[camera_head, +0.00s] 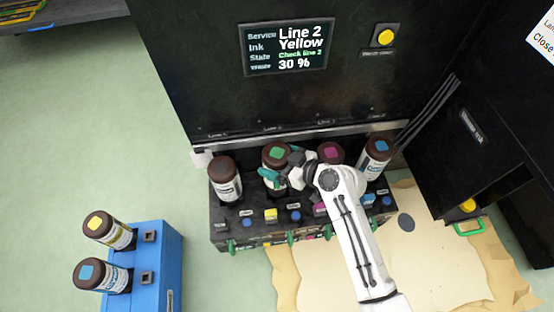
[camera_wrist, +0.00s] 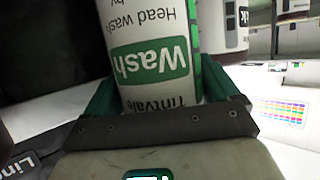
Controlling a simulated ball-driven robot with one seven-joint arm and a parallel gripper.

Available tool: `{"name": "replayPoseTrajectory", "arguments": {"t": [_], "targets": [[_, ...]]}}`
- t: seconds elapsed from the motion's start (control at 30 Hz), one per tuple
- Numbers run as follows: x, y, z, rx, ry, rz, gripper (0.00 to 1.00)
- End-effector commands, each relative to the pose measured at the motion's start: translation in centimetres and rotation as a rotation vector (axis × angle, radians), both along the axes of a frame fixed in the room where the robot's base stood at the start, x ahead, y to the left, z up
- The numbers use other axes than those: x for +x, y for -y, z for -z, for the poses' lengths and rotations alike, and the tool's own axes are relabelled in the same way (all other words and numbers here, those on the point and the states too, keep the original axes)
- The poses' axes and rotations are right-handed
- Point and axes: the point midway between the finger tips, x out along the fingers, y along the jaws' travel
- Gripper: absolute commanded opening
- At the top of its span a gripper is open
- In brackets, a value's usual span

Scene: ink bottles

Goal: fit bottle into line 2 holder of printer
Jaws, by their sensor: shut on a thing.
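My gripper (camera_head: 277,174) is shut on a wash bottle (camera_head: 276,154) with a dark brown cap and green square, at the second place of the printer's holder row (camera_head: 245,225). The wrist view shows the bottle's white label with "Wash" on green (camera_wrist: 150,60), between my green fingers (camera_wrist: 160,92). I cannot tell whether the bottle is seated. The printer screen (camera_head: 286,46) reads Line 2, ink Yellow, 30 %. A yellow-marked bottle (camera_head: 108,230) stands tilted in the blue rack (camera_head: 172,262) at lower left.
A dark-marked bottle (camera_head: 224,179) stands left of my gripper; magenta-marked (camera_head: 330,152) and blue-marked (camera_head: 375,157) bottles stand right. Another blue-marked bottle (camera_head: 102,275) is in the blue rack. Spilt-looking beige sheeting (camera_head: 430,260) covers the floor at right. Green floor between rack and printer is clear.

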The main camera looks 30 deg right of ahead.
Motion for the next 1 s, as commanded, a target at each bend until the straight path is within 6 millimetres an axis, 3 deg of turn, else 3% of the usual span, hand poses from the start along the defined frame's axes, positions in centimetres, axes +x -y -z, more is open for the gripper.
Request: {"name": "replayPoseTrajectory", "arguments": {"t": [1.0], "targets": [[0.1,0.0,1.8,0.001,0.003,0.0,0.39]]}}
